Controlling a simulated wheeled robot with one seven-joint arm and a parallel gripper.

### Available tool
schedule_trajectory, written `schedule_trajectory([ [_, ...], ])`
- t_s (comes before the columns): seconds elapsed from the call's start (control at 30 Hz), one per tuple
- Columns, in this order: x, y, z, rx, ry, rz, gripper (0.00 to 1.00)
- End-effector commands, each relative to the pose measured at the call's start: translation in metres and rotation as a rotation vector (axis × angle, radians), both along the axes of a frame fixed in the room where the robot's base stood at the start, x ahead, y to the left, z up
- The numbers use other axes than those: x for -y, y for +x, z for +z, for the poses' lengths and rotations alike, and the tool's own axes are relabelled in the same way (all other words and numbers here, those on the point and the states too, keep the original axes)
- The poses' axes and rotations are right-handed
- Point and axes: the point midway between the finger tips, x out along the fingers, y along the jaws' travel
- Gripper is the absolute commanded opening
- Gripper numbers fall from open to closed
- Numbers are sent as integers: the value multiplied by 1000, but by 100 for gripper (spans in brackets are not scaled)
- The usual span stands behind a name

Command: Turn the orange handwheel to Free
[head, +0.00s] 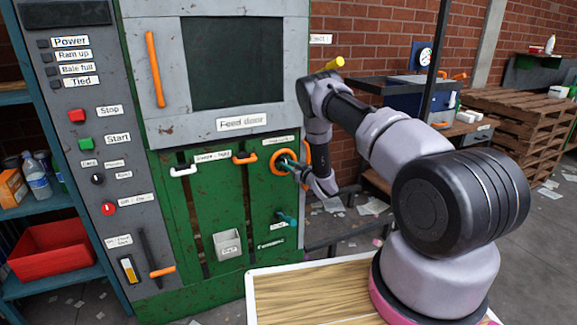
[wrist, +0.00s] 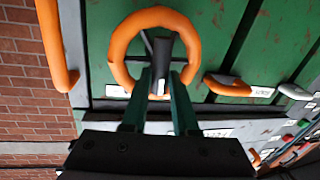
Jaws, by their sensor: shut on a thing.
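The orange handwheel (head: 274,162) is on the right part of the green machine front, below the feed door. In the wrist view the handwheel (wrist: 115,55) fills the upper middle, a ring with dark spokes and a hub. My gripper (head: 287,163) is at the wheel in the head view. In the wrist view its two green fingers (wrist: 161,85) reach over the lower rim towards the hub and a spoke. The gripper is shut on the handwheel; the exact contact is partly hidden. The label above the wheel is too small to read.
An orange handle (head: 245,158) and a white handle (head: 183,171) sit left of the wheel. The feed door (head: 225,123) is above. A grey box (head: 228,244) hangs lower on the front. A long orange bar (wrist: 55,45) stands close left in the wrist view.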

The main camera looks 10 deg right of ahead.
Motion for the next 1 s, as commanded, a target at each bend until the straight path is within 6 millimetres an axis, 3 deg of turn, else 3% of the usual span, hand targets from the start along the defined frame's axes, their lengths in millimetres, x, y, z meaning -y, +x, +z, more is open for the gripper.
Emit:
schedule_trajectory([
  [1.0,-12,-4,-3,220,-905,3,0],
])
